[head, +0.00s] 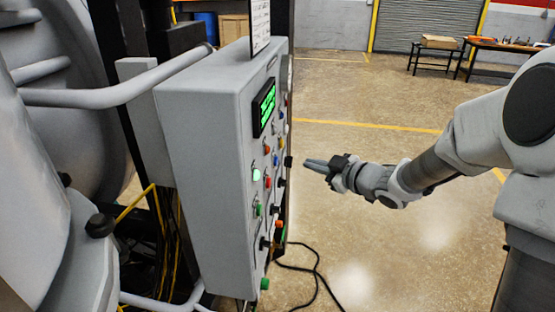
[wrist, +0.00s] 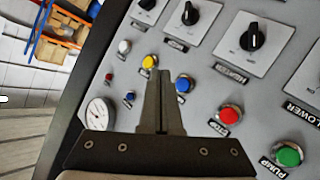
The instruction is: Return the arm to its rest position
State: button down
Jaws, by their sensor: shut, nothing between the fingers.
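My gripper (head: 316,164) is shut and empty in the head view, at the end of my arm, which reaches in from the right. Its fingertips point left toward the face of the grey control panel (head: 205,150), with a small visible gap. In the wrist view the closed fingers (wrist: 163,75) point at the panel face, between a yellow button (wrist: 149,62) and a blue button (wrist: 183,84). Whether the fingertips touch the panel cannot be told in the wrist view.
Black rotary knobs (wrist: 253,39), a red button (wrist: 230,114), a green button (wrist: 288,155) and a gauge (wrist: 99,113) are close by. A handrail (head: 120,92) runs left of the panel. A black cable (head: 318,272) lies on the floor. Open floor (head: 370,235) lies beneath my arm.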

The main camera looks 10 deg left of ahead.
dwell(0.5)
jog(key=s+d+r+m+h, duration=0.4)
jog(key=d+h, duration=0.1)
jog(key=d, duration=0.2)
jog(key=s+d+r+m+h, duration=0.4)
jog(key=s+d+h, duration=0.1)
jog(key=d+h, duration=0.15)
jog(key=s+d+f+m+g+y, duration=0.1)
jog(key=s+m+g, duration=0.3)
jog(key=s, duration=1.9)
jog(key=shift+s+f+m+g, duration=0.15)
jog(key=shift+f+m+g, duration=0.25)
jog(key=shift+f+m, duration=0.55)
jog(key=shift+d+r+m, duration=0.1)
jog(key=shift+r+m, duration=0.15)
jog(key=shift+r, duration=0.05)
